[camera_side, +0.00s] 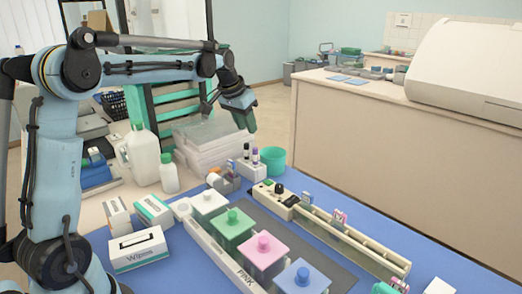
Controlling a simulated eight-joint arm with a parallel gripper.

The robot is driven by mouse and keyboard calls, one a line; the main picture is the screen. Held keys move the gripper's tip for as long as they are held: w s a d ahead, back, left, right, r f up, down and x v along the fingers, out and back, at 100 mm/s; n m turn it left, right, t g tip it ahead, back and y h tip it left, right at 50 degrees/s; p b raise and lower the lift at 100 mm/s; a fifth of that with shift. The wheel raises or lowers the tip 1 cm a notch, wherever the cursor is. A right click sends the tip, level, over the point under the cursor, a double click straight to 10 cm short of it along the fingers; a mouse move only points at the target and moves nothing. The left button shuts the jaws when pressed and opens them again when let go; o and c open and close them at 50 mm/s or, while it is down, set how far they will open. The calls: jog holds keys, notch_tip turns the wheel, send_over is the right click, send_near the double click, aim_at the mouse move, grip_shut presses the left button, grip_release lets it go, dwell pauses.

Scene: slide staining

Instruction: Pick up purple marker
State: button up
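Two small upright markers stand in a white holder (249,169) at the back of the blue mat. The right one, with a dark purple-looking cap, seems to be the purple marker (255,156); the colours are hard to tell at this size. The other marker (246,151) stands just to its left with a dark cap. My gripper (249,125) hangs above the holder, pointing down, apart from both markers. I see it from the side, so the gap between its fingers is hard to read. Nothing shows hanging from it.
A teal cup (273,159) stands right of the holder, and stacked clear trays (208,143) stand behind left. In front are lidded staining jars, including a green one (232,228), and a long slide rail (345,243). White bottles (143,155) stand left.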

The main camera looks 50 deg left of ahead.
aim_at(255, 149)
jog(key=x, duration=0.4)
jog(key=a+x, duration=0.1)
jog(key=x, duration=0.8)
jog(key=shift+w+a+f, duration=0.1)
jog(key=shift+w+a, duration=0.2)
jog(key=shift+a, duration=0.1)
jog(key=shift+c, duration=0.2)
grip_shut()
